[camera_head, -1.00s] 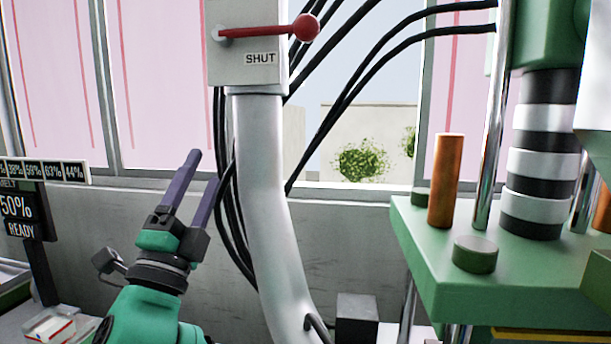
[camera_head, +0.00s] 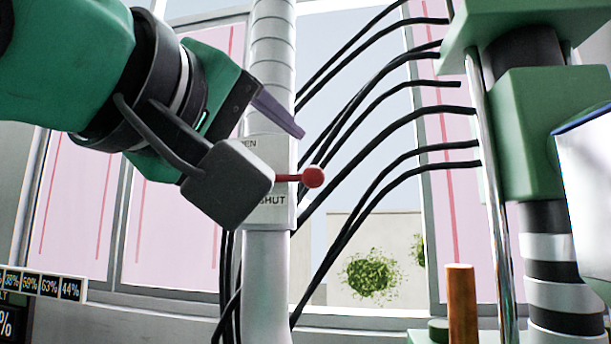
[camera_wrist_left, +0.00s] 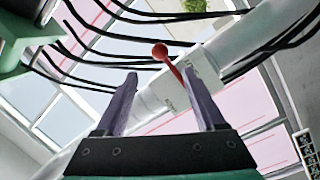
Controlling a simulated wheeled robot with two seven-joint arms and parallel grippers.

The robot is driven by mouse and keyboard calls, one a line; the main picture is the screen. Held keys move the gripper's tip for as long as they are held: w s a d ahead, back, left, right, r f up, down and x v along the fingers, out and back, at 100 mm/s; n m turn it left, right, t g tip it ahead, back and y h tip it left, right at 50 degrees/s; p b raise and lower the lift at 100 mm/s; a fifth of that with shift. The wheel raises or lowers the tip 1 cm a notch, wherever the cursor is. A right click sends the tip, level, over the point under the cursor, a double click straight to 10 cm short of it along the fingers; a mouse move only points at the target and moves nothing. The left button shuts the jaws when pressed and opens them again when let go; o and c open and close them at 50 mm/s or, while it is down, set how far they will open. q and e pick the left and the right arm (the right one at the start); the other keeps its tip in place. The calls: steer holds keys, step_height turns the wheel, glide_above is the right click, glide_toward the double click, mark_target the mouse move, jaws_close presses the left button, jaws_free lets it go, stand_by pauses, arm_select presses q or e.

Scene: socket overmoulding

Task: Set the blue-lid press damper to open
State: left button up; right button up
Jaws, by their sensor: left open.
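The damper is a pale plate (camera_head: 283,214) on a grey-white duct, with a partly covered OPEN label above and a SHUT label (camera_head: 272,200) below. Its red lever (camera_head: 290,178) points right, about level, between the two labels; it ends in a red ball (camera_head: 313,177). The lever's pivot is hidden behind my left wrist. My left gripper (camera_head: 290,125) is open and empty, just above the lever in the head view. In the left wrist view, the lever (camera_wrist_left: 174,70) shows between the spread fingers (camera_wrist_left: 159,75), nearer the right one; contact cannot be told. My right gripper is not in view.
Several black cables (camera_head: 375,120) run right of the duct to a green press (camera_head: 545,120) with a steel column. A white part with a blue edge (camera_head: 590,150) stands at the right edge. An orange post (camera_head: 461,300) is below. A percentage display (camera_head: 40,284) is at lower left.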

mark_target(309, 176)
arm_select(q)
steer(key=p+x, duration=0.3)
steer(key=x, duration=0.9)
steer(key=shift+d+r+p, duration=0.1)
steer(key=shift+d+p, duration=0.05)
steer(key=shift+p, duration=0.25)
steer(key=shift+w+d, duration=0.1)
steer(key=shift+w, duration=0.15)
steer(key=shift+s, duration=0.1)
jaws_close()
